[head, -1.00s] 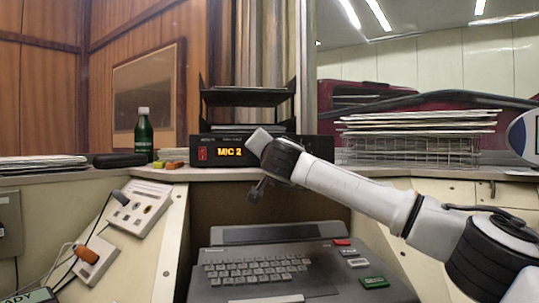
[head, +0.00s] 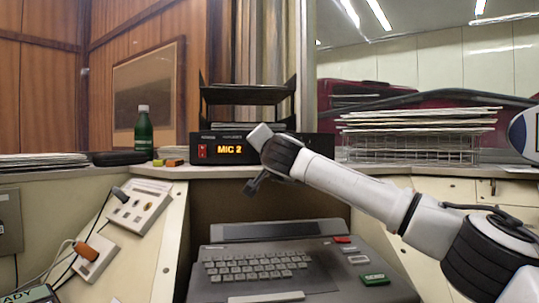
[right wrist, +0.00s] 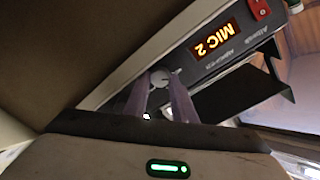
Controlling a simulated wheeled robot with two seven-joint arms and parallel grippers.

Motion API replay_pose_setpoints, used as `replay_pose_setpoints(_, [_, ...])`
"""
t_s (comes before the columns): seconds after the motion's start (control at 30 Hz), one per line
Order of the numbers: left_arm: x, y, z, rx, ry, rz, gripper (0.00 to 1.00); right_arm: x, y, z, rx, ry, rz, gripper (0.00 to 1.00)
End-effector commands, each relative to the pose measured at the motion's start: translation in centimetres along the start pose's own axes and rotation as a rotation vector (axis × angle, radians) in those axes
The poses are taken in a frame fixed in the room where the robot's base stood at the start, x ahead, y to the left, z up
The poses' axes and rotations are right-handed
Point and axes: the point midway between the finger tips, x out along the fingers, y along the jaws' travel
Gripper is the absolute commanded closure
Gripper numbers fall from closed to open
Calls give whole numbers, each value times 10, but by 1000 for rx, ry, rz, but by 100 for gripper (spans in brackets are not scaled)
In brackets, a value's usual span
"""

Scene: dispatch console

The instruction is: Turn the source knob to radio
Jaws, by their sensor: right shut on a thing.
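The black switching unit (head: 312,143) sits on the shelf under a black paper tray, and its amber display (head: 231,149) reads MIC 2. In the head view, my right wrist is in front of the unit's right part and hides the knob and fingers. My left gripper is not in view.
A red rocker switch (head: 202,152) is left of the display. A green bottle (head: 144,128) and small coloured blocks stand farther left. A wire basket of papers (head: 400,149) stands to the right. A keyboard console (head: 258,268) lies below the shelf.

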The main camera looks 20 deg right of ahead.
Motion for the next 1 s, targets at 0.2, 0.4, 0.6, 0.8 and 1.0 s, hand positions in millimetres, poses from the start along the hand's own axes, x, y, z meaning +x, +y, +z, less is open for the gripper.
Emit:
replay_pose_setpoints(0.2, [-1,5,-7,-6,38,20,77,0,2,1,173,-8,10,99])
replay_pose_setpoints(0.4, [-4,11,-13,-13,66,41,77,0,2,1,363,-19,19,99])
replay_pose_setpoints(0.6, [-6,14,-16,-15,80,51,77,0,2,0,549,-29,28,99])
replay_pose_setpoints(0.8, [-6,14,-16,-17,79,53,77,0,2,0,711,-37,37,99])
replay_pose_setpoints(1.0, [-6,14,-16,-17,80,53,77,0,2,-1,832,-43,42,99])
